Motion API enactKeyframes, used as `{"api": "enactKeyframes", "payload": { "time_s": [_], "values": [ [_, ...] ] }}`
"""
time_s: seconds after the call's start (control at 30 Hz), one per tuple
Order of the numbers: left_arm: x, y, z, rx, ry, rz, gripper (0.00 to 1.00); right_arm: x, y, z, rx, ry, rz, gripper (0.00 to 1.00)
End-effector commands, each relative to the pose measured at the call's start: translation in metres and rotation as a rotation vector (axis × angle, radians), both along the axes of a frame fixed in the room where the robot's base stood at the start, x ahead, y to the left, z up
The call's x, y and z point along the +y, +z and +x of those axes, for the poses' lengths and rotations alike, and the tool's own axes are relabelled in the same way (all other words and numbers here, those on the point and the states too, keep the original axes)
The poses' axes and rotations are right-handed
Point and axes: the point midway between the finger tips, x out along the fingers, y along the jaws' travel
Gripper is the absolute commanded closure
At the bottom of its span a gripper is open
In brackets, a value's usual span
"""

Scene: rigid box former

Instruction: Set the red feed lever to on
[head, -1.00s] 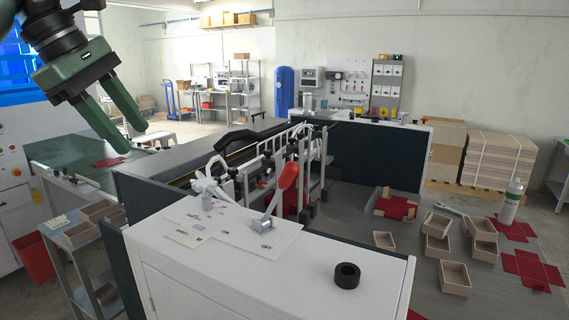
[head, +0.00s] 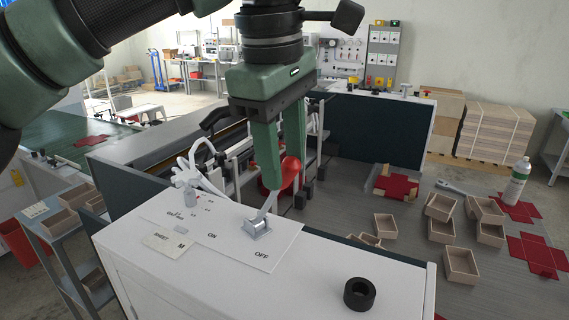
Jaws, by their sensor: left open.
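The red feed lever (head: 290,172) has a red knob on a metal stem that rises from a silver bracket (head: 256,228) on the white cabinet top. The stem leans to the right, toward the OFF label (head: 262,254). The ON label (head: 212,235) is to the left of the bracket. My left gripper (head: 285,178) is open and points down at the knob. One green finger is in front of the knob's left side and hides part of it; the other finger is behind or beside it. I cannot tell whether they touch it. My right gripper is not in view.
A black ring (head: 359,293) lies on the front right of the white cabinet (head: 300,285). A white valve with a hose (head: 187,178) stands behind the label plate. Frames of the box former are behind the lever. Small boxes (head: 462,266) lie on the right.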

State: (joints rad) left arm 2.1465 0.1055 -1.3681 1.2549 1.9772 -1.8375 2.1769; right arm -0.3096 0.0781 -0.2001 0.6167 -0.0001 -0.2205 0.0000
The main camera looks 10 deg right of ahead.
Motion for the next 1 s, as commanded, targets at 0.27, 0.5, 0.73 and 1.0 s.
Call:
{"api": "enactKeyframes", "payload": {
  "time_s": [0.27,0.5,0.73,1.0],
  "values": [
    [-0.002,-0.021,0.003,0.001,0.0,-0.001,0.57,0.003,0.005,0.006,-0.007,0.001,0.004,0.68],
    [-0.002,-0.021,0.003,0.0,0.0,-0.001,0.62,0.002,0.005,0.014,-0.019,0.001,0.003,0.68],
    [-0.002,-0.021,0.003,0.0,0.0,0.0,1.0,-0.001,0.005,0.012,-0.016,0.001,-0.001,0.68],
    [-0.002,-0.022,0.003,0.0,0.001,0.0,1.0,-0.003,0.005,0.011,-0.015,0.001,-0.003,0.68]
  ]
}}
